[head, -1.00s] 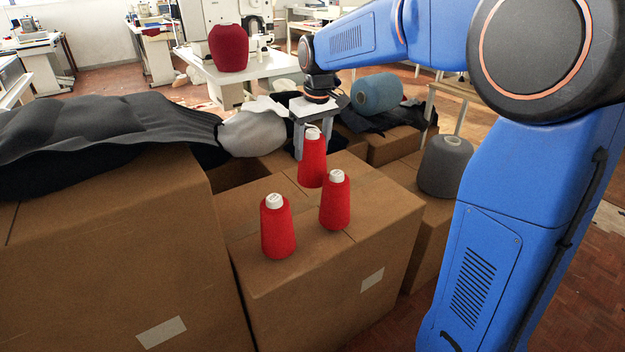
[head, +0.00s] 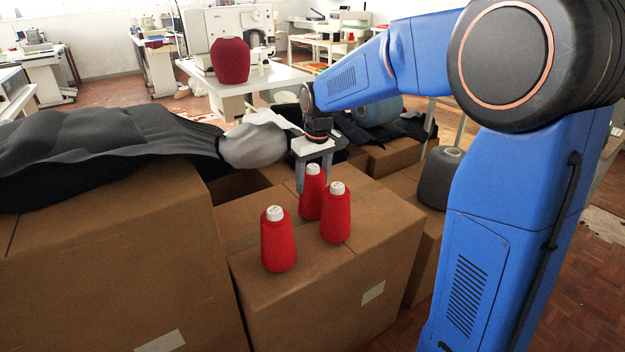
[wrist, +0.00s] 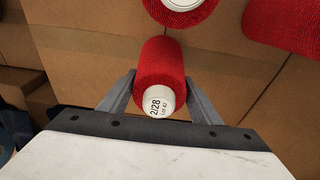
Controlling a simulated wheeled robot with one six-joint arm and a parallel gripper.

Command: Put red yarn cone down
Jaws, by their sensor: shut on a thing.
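The red yarn cone (head: 311,197) with a white top is between the fingers of my gripper (head: 314,172), upright, behind two other red cones on the front box. Its lower edge looks close to the box top, but I cannot tell whether it touches. In the wrist view the held cone (wrist: 160,62) sits between both grey fingers of my gripper (wrist: 160,98), its white end marked 2/28. The other red cones stand upright on the cardboard box (head: 330,270): one at left (head: 278,243) and one at right (head: 336,215), which overlaps the held cone in view.
The box top left of the held cone is clear.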

